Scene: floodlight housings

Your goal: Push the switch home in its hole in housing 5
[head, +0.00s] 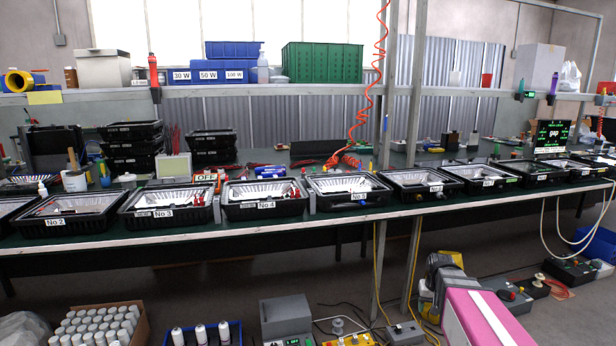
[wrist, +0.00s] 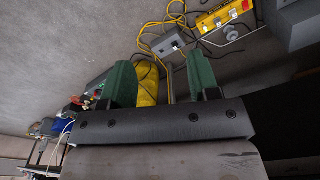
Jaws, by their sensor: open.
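Housing 5 (head: 345,190) is a black tray-like floodlight housing with a bright reflector inside, labelled No.5, in the middle of the bench row in the head view. The switch is too small to make out surely at this housing, and so is its hole. My gripper (wrist: 159,78) shows in the wrist view with its two green fingers wide apart and nothing between them. It is away from the housings, with the floor and cables behind it. Housing 5 is not in the wrist view.
Housing 4 (head: 264,199) stands left of housing 5 and another housing (head: 417,186) to its right, with narrow gaps. A red coiled hose (head: 368,95) hangs above the bench behind. A metal post (head: 413,110) rises behind the row. A grey box (head: 285,319) stands on the floor below.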

